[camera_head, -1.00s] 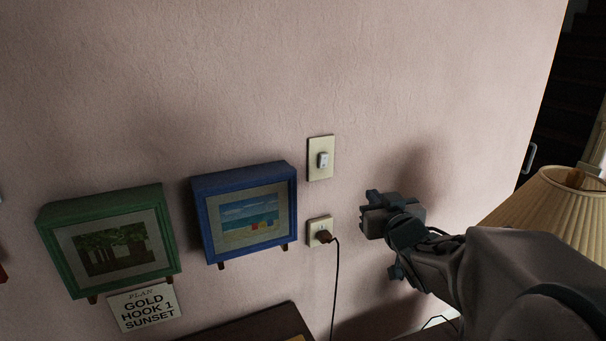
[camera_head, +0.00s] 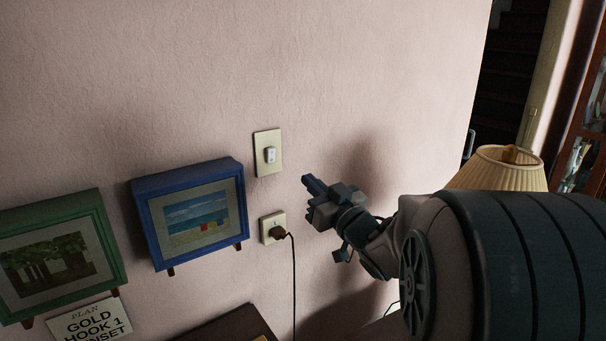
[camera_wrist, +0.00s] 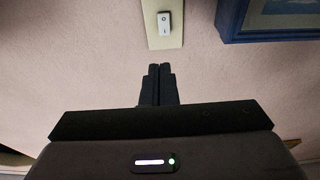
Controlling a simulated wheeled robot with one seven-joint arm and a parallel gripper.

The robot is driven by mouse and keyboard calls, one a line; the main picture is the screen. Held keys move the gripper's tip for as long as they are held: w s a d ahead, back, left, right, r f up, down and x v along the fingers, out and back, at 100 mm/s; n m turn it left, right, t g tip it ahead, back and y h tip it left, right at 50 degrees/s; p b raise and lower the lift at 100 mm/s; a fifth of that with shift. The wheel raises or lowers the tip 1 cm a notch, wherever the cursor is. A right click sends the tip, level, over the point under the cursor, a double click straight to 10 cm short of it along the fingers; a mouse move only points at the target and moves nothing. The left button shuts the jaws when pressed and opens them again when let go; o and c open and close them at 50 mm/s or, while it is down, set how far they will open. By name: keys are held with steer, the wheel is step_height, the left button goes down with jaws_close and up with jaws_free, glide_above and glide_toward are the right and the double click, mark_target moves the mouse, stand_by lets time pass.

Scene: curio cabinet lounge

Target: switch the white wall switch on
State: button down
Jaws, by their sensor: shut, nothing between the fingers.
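The white wall switch (camera_head: 270,155) is a small rocker on a cream plate (camera_head: 268,139), fixed to the pink wall above the outlet. It also shows at the top of the wrist view (camera_wrist: 164,23), with its plate around it. My gripper (camera_head: 309,183) is to the right of the switch and slightly lower, apart from it. In the wrist view my gripper's fingers (camera_wrist: 160,70) are together and empty, pointing toward the plate, with a gap between the tips and the switch. Nothing hides the switch.
An outlet (camera_head: 267,222) with a dark plug (camera_head: 279,232) and hanging cord is below the switch. A blue-framed beach picture (camera_head: 157,228) and a green-framed picture (camera_head: 103,253) hang left. A lamp (camera_head: 497,170) stands right. The wall above the switch is clear.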

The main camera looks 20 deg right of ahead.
mark_target(275, 149)
steer(key=p+x, duration=0.2)
steer(key=x, duration=1)
steer(key=shift+w+p, duration=0.25)
steer(key=shift+p, duration=0.1)
